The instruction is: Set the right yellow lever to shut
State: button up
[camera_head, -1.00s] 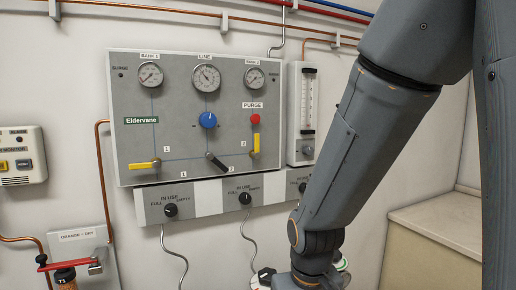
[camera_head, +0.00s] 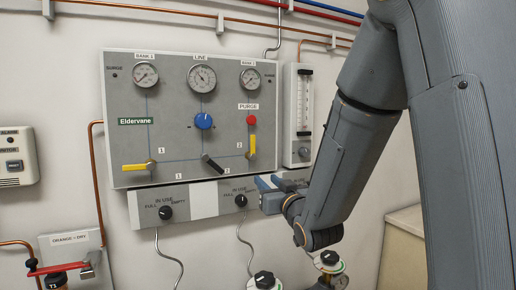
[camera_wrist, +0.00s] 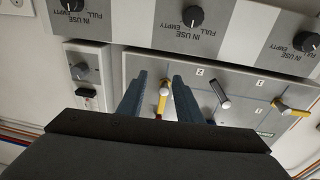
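The right yellow lever (camera_head: 252,146) stands upright on the grey panel (camera_head: 130,90), below the red PURGE knob. Its pivot is at its lower end. In the upside-down wrist view, this lever (camera_wrist: 161,103) appears between my two blue fingers. My gripper (camera_wrist: 160,77) is open and empty, and the fingers look apart from the lever. In the head view my gripper (camera_head: 268,188) is below the lever, in front of the strip under the panel. The left yellow lever (camera_head: 135,167) lies horizontal, pointing left.
A black lever (camera_head: 212,163) sits between the yellow ones, tilted. Below is a strip with black IN USE knobs (camera_head: 166,213). A flowmeter (camera_head: 304,110) stands right of the panel. Cylinder tops (camera_head: 264,281) are below. Gauges and a blue knob (camera_head: 203,121) are above.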

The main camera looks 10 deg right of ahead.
aim_at(253, 142)
notch_tip(253, 142, up, 7)
jog(key=n+t+y, duration=0.1)
jog(key=t+y, duration=0.1)
jog(key=t, duration=0.1)
jog(key=p+x, duration=0.1)
jog(key=x, duration=0.1)
jog(key=p+x, duration=0.1)
jog(key=x, duration=0.1)
jog(key=a+p+x, duration=0.1)
jog(key=x, duration=0.2)
jog(key=shift+s+r, duration=0.1)
jog(key=shift+s, duration=0.05)
grip_shut()
